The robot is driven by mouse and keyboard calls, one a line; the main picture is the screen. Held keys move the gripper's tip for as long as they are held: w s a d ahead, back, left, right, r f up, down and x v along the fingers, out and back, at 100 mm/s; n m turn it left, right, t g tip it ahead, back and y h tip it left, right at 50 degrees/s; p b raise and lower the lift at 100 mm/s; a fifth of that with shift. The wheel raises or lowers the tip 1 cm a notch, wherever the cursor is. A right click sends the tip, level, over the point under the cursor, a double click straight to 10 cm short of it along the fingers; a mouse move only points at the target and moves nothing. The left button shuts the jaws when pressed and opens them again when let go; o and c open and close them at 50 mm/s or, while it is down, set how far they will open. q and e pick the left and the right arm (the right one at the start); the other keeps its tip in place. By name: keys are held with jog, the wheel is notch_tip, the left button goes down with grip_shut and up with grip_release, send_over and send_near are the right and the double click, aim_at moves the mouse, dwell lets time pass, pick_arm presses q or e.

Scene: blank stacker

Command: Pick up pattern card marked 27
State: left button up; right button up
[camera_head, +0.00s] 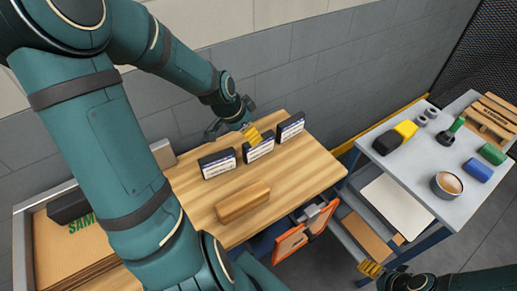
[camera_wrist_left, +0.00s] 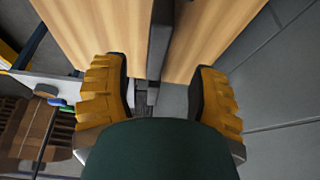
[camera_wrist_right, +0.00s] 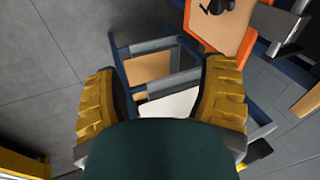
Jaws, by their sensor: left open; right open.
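Three black pattern cards with white-and-blue labels stand upright on the wooden table (camera_head: 310,178): a left card (camera_head: 217,164), a middle card (camera_head: 259,148) and a right card (camera_head: 291,127). Their numbers are too small to read. My left gripper (camera_head: 250,133) is open, with yellow fingers just above and behind the middle card. In the left wrist view, a dark upright edge (camera_wrist_left: 159,42), apparently of a card, lies between the open fingers (camera_wrist_left: 162,85), with gaps on both sides. My right gripper (camera_head: 371,268) is open and empty, low at the right, away from the cards.
A wooden block (camera_head: 242,202) lies in front of the cards. An orange-framed board (camera_head: 293,240) hangs at the table's front. A grey cart (camera_head: 405,165) on the right bears a tin (camera_head: 447,185) and several small items. A wall stands close behind the table.

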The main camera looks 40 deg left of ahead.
aim_at(259, 145)
pick_arm(q)
jog(key=b+x, duration=0.1)
jog(key=x, duration=0.3)
jog(key=shift+f+b, duration=0.1)
jog(key=shift+b, duration=0.25)
jog(key=shift+b+x, duration=1.65)
jog(key=shift+x, duration=0.95)
jog(key=shift+w+d, duration=0.1)
jog(key=shift+d, duration=0.05)
pick_arm(e)
jog(key=shift+g, duration=0.3)
jog(key=f, duration=0.2)
jog(key=s+f, duration=0.1)
jog(key=f, duration=0.2)
jog(key=shift+s+a+f, duration=0.2)
jog(key=shift+s+f, duration=0.1)
jog(key=shift+s, duration=0.05)
pick_arm(q)
grip_shut()
